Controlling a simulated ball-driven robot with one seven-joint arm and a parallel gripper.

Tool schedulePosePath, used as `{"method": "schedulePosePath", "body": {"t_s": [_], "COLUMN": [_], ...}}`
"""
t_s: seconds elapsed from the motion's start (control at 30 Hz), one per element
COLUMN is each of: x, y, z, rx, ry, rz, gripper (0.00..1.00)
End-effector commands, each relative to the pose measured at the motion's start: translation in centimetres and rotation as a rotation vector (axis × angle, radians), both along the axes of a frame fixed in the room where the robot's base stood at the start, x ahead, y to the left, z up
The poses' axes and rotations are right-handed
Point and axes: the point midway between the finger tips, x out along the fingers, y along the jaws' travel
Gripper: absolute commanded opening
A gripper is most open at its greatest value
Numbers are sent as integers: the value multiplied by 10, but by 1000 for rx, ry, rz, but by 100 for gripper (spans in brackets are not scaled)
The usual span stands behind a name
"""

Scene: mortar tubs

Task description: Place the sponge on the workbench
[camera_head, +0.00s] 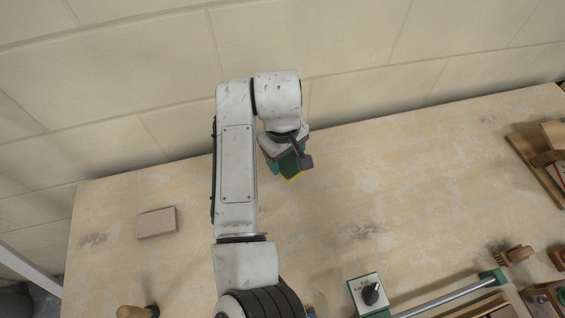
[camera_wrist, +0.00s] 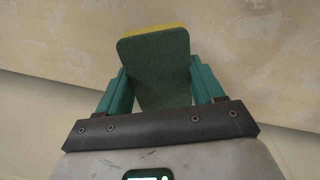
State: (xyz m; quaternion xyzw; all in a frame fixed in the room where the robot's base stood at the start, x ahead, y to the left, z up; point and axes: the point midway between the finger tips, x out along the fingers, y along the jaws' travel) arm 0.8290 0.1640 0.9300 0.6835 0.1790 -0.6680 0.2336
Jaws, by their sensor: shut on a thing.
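The sponge (camera_wrist: 157,66), green with a yellow layer, is held between the two teal fingers of my gripper (camera_wrist: 160,84) in the wrist view. In the head view the sponge (camera_head: 290,173) shows only partly below my gripper (camera_head: 293,163); the rest is hidden by the arm. My gripper is shut on it. The workbench (camera_head: 400,190) has a pale, worn, stained top. The gripper is over the back part of the bench, near the wall. I cannot tell whether the sponge touches the top.
A beige block (camera_head: 156,223) lies at the left. A box with a black knob (camera_head: 370,293), a metal bar (camera_head: 440,299) and a brush (camera_head: 515,255) are at the front right. A wooden tray (camera_head: 535,170) stands far right. The middle right is clear. A block wall (camera_head: 340,40) stands behind.

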Motion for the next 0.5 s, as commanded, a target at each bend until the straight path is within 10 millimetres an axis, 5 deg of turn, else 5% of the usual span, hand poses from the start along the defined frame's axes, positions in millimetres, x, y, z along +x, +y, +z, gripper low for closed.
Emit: {"method": "schedulePosePath", "body": {"t_s": [0.3, 0.5], "x": [0, 0], "y": [9, 8], "z": [-35, -41], "rx": [1, 0], "ry": [3, 1], "rz": [0, 0], "gripper": [35, 35]}}
